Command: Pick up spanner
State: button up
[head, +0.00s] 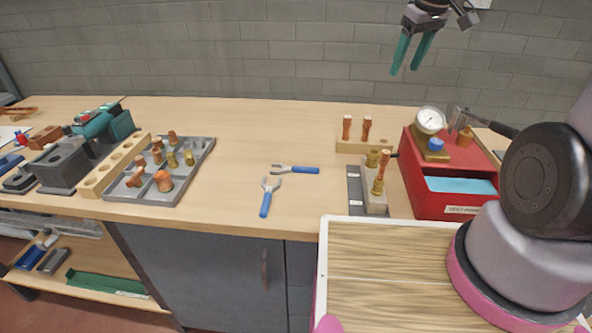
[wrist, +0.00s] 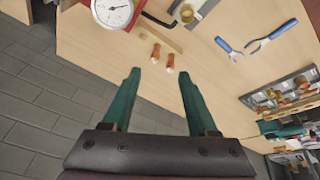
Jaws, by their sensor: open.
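Two blue-handled tools with grey open-jawed heads, both spanner-like, lie flat on the wooden workbench. One spanner (head: 298,170) lies across the bench with its handle to the right. The other spanner (head: 267,197) lies just in front, its handle pointing toward the bench's front edge. In the wrist view they show at the upper right: one long spanner (wrist: 275,37) and one shorter-looking spanner (wrist: 227,47). I cannot tell which one the task names. My gripper (head: 404,70) has green fingers, open and empty, high above the bench's back right. Its fingers (wrist: 160,72) also show in the wrist view.
A red box (head: 422,190) with a gauge (head: 430,121) stands at the right. A wooden block (head: 364,146) holds copper fittings. A grey tray (head: 195,180) of fittings and a vice (head: 65,165) are at the left. The bench around the spanners is clear.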

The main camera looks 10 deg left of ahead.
jog(key=w+a+f+n+g+y, duration=0.1)
jog(key=w+a+f+n+g, duration=0.15)
jog(key=a+f+n, duration=0.55)
jog(key=n+g+y, duration=0.1)
jog(key=n+y, duration=0.2)
jog(key=n, duration=0.1)
send_near(299, 167)
jog(key=x, duration=0.8)
jog(key=shift+w+a+f, duration=0.15)
jog(key=shift+a+f, duration=0.1)
jog(key=shift+a, duration=0.15)
jog(key=shift+c, duration=0.3)
grip_shut()
